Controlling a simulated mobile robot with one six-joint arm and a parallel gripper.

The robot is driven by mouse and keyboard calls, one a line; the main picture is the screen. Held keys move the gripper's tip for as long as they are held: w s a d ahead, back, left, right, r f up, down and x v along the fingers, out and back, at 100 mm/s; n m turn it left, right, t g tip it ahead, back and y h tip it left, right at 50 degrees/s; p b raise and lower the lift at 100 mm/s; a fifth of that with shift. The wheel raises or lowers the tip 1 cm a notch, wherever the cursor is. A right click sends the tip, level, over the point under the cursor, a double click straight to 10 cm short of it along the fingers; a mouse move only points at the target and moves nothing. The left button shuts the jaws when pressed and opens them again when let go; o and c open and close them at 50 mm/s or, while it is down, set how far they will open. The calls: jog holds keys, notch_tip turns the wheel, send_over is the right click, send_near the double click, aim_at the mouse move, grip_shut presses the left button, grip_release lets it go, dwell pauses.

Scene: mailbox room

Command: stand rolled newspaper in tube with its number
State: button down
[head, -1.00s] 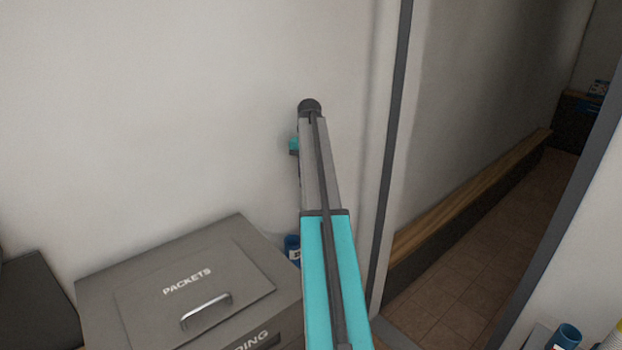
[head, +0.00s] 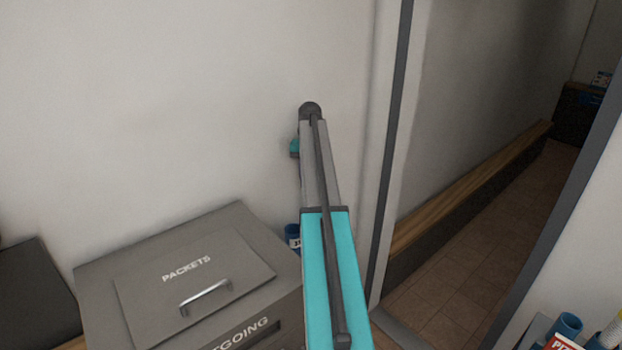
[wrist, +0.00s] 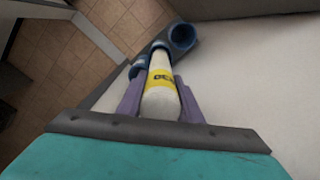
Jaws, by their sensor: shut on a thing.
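In the wrist view, a rolled newspaper (wrist: 160,105), pale with a yellow band and dark print, sits between the two fingers of my gripper (wrist: 160,88), which is shut on it. The far end of the roll points at a blue tube (wrist: 140,66) and overlaps it in the picture; I cannot tell whether it is inside. Another blue tube (wrist: 182,36) with its round mouth showing stands just beyond. In the head view, my arm hides the newspaper and gripper. A blue tube (head: 292,232) with a white label partly shows left of my arm; its number is unreadable.
A grey box with a PACKETS lid (head: 200,250) stands left of my arm, against the white wall (head: 150,110). A doorway to a tiled corridor (head: 460,290) with a wooden ledge opens on the right. Another blue tube (head: 565,326) and a red item (head: 563,342) are at bottom right.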

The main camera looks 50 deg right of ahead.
jog(key=shift+f+b, duration=0.8)
jog(key=shift+f, duration=2.2)
jog(key=c, duration=1.2)
grip_release()
notch_tip(320, 180, up, 14)
jog(key=p, duration=0.7)
jog(key=shift+f, duration=0.1)
jog(key=shift+s+f, duration=0.1)
